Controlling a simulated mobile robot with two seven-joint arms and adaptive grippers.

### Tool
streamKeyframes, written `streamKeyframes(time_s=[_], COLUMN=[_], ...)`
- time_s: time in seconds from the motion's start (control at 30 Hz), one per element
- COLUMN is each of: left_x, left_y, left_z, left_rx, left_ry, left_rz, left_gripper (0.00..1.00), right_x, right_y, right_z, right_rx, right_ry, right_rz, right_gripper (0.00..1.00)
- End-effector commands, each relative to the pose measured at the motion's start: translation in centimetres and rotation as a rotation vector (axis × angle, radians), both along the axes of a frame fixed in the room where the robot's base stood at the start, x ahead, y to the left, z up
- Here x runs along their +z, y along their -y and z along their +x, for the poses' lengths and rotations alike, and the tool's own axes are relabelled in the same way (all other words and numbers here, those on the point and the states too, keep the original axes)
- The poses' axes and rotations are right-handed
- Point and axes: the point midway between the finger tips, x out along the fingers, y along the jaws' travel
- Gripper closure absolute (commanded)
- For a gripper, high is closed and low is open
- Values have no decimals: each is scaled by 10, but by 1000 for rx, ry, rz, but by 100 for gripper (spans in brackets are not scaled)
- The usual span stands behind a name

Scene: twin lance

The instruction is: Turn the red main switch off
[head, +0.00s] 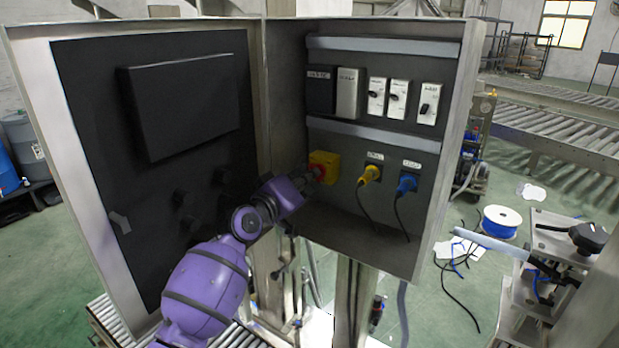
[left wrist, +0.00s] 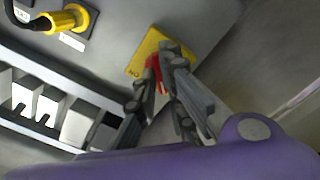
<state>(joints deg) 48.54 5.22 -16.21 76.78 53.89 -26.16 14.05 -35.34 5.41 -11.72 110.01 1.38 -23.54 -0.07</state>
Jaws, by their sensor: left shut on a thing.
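The red main switch (head: 318,172) sits on a yellow square plate (head: 327,160) low on the left of the panel inside the open cabinet. My left gripper (head: 311,177) reaches in from the left and is shut on the switch's red handle. In the left wrist view the red handle (left wrist: 157,74) shows between the two fingers (left wrist: 158,78), in front of the yellow plate (left wrist: 180,48). The fingers hide part of the handle, so I cannot tell its exact angle. My right gripper is not in view.
A yellow plug (head: 371,174) and a blue plug (head: 407,183) with hanging cables are right of the switch. Breakers (head: 398,98) sit on the rail above. The open cabinet door (head: 150,150) stands at the left. A blue cable spool (head: 501,221) lies on the floor.

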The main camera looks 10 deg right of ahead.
Motion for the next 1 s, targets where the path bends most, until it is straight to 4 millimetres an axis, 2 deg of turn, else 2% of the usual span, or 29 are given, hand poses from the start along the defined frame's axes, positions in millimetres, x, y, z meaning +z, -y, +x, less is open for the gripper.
streamKeyframes(time_s=[0.27, 0.3, 0.43, 0.77, 0.87, 1.0], left_x=[0, 0, 0, 0, -1, -1], left_y=[0, 0, 0, -1, -6, -23], left_z=[0, 0, 0, -1, -6, -22], left_rx=[0, 0, 0, 0, 0, 1], left_ry=[-4, -4, -3, -2, -3, -2], left_rz=[-4, -4, -3, -2, -3, -2], left_gripper=[100, 89, 72, 72, 72, 72], right_x=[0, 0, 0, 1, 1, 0], right_y=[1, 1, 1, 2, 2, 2], right_z=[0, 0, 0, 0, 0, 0], right_rx=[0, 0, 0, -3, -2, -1], right_ry=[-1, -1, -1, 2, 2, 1], right_rz=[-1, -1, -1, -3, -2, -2], right_gripper=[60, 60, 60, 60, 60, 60])
